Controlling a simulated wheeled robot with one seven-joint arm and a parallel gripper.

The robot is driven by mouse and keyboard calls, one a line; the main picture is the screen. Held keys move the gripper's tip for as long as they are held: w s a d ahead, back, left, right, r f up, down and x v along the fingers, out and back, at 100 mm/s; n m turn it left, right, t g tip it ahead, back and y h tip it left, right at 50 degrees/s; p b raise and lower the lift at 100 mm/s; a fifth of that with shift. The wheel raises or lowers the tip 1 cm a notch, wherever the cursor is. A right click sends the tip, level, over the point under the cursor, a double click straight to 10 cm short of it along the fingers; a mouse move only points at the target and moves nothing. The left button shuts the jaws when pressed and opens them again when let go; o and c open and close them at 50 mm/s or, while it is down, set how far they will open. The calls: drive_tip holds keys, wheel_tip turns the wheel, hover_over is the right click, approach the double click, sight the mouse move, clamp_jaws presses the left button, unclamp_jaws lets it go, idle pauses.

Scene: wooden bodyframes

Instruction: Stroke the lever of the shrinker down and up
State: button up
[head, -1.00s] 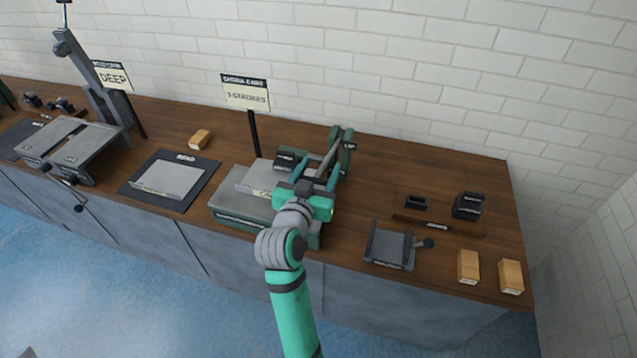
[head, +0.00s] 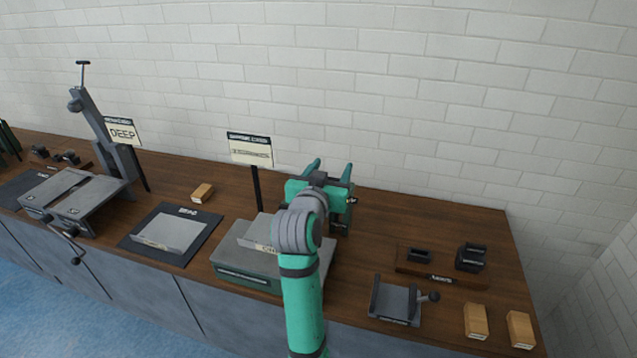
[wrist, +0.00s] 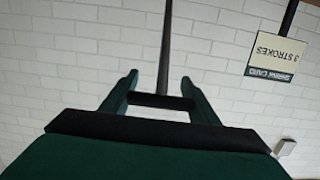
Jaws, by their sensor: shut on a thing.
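The shrinker (head: 245,268) is a grey and green machine on the bench, with a grey angled metal piece (head: 255,236) on its base. My gripper (head: 331,173) is raised above its back right part, and my arm hides much of the machine and the lever. In the wrist view my gripper (wrist: 159,88) is shut on the lever, whose dark crossbar (wrist: 160,101) lies between the green fingers. A thin dark rod (wrist: 165,45) runs up past them against the wall.
A shrink card (wrist: 281,47) reads "3 STROKES"; its sign (head: 249,150) stands left of my arm. A dark mat with a metal piece (head: 170,232) lies left. A small grey fixture (head: 397,302) and wooden blocks (head: 475,321) are right. A white brick wall is behind.

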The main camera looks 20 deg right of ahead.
drive_tip(key=shift+w+d, duration=0.25)
drive_tip(key=shift+w, duration=0.05)
drive_tip(key=shift+f, duration=0.15)
drive_tip(key=o, duration=1.5)
drive_tip(key=shift+s+a+r, duration=0.15)
drive_tip(key=shift+r, duration=0.05)
drive_tip(key=v, duration=1)
drive_tip(key=shift+s, duration=0.2)
